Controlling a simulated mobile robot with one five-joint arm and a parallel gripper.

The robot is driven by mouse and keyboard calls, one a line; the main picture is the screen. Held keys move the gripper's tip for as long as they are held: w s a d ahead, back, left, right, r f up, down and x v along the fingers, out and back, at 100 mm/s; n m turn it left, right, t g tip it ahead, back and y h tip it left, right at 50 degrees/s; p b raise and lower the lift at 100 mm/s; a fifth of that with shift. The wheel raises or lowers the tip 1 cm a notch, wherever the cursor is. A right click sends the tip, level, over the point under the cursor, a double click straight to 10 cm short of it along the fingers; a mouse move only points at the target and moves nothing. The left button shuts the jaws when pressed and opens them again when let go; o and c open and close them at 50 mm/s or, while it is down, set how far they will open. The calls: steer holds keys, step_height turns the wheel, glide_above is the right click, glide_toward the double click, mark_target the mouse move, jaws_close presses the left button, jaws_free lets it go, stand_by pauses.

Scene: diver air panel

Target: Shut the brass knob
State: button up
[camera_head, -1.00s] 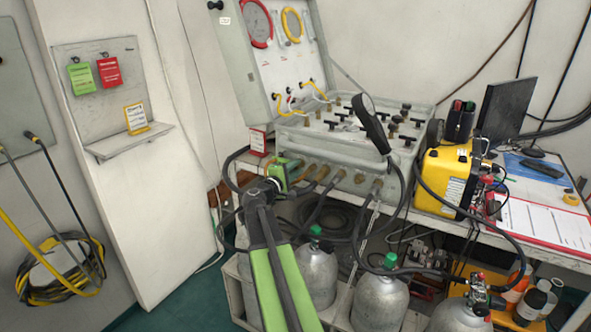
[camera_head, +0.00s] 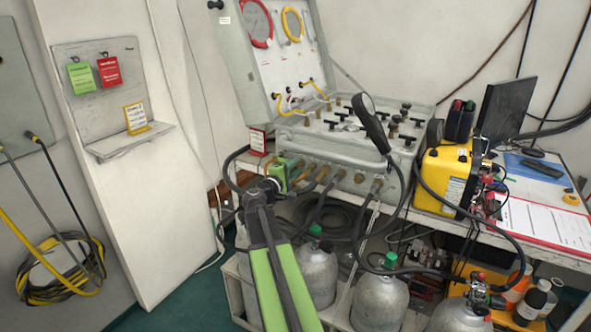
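The air panel (camera_head: 350,150) is a grey open case on the bench, with its lid raised behind it. Several brass fittings line its front face, among them one at the left (camera_head: 308,174) and one further right (camera_head: 360,178). Brass knobs (camera_head: 393,127) also stand among black T-handles on its top; which one is the task's knob I cannot tell. My gripper (camera_head: 290,168), green and dark, is at the left end of the front face, close to the leftmost brass fittings. Its fingertips are small and partly hidden, so I cannot tell its opening or any contact.
Grey cylinders (camera_head: 379,302) stand below. A yellow unit (camera_head: 443,178) sits on the bench to the right. Open floor (camera_head: 190,308) shows at left.

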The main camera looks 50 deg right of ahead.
steer(key=v, duration=1.7)
steer(key=shift+a, duration=0.25)
steer(key=shift+w, duration=0.1)
steer(key=w+a+f+m+y, duration=0.1)
steer(key=w+a+f+y, duration=0.15)
steer(key=a+f, duration=0.45)
steer(key=w+a+f+y, duration=0.1)
steer(key=a+f+y, duration=0.35)
steer(key=a, duration=0.45)
steer(key=s+a+f+m+g+y, duration=0.1)
steer(key=s+a+f+y, duration=0.2)
steer(key=a, duration=0.4)
steer(key=s+a+f+m+g+y, duration=0.1)
steer(key=s+a+f+g+y, duration=0.1)
steer(key=a+f+y, duration=0.45)
steer(key=s+a+f+m+g+y, duration=0.1)
steer(key=s+a+f, duration=0.1)
steer(key=a, duration=0.7)
step_height(320, 180, up, 17)
steer(key=p, duration=1.7)
steer(key=shift+d+p, duration=0.3)
steer(key=shift+p, duration=0.1)
